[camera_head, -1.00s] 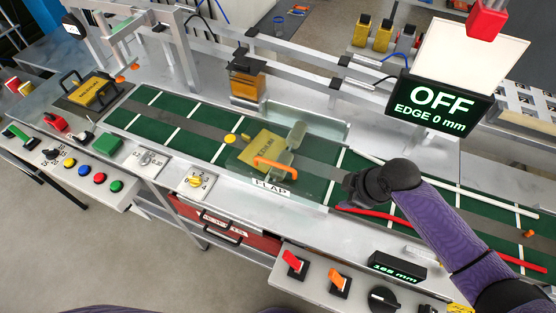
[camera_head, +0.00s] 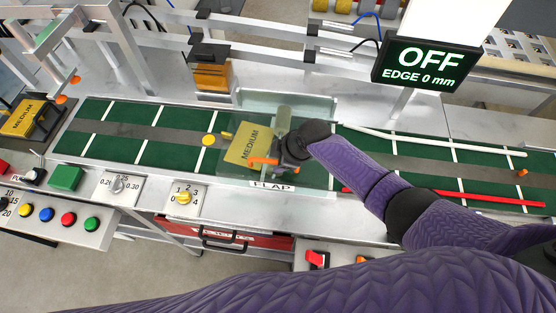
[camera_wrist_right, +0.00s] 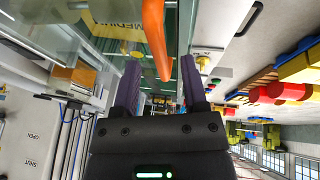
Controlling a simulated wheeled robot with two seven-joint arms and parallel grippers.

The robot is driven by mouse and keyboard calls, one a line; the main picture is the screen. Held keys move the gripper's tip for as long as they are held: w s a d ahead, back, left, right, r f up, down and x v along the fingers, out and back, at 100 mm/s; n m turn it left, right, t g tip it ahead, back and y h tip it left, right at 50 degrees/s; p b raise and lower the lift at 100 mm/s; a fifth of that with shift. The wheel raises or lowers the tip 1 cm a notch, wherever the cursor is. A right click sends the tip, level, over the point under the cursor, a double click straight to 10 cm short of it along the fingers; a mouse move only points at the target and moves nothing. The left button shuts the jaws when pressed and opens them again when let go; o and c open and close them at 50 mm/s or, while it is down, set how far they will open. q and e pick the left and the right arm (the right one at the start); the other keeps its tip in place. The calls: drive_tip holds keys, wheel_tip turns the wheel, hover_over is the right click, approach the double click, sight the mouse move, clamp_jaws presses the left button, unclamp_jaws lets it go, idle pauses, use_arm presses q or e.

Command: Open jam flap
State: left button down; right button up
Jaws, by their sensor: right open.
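The jam flap (camera_head: 312,176) is a clear cover over the green belt, closed flat above a yellow MEDIUM plate (camera_head: 243,148), with a FLAP label at its front edge. Its orange handle (camera_head: 260,161) is partly hidden by my right gripper (camera_head: 281,157) in the head view. In the right wrist view, the orange handle (camera_wrist_right: 156,40) reaches down between the two spread fingers of my right gripper (camera_wrist_right: 161,82). The jaws are open around the handle's end, not closed on it. My left gripper is not in view.
A display (camera_head: 428,66) reading OFF, EDGE 0 mm stands at the back right. A yellow knob (camera_head: 183,198) and coloured buttons line the front. A red rod (camera_head: 480,199) and a white rod (camera_head: 440,140) lie along the belt at right. A red drawer (camera_head: 240,240) is below.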

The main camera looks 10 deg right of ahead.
drive_tip(key=shift+a+f, duration=0.1)
drive_tip(key=shift+f, duration=0.35)
drive_tip(key=shift+w, duration=0.1)
clamp_jaws()
idle(1.1)
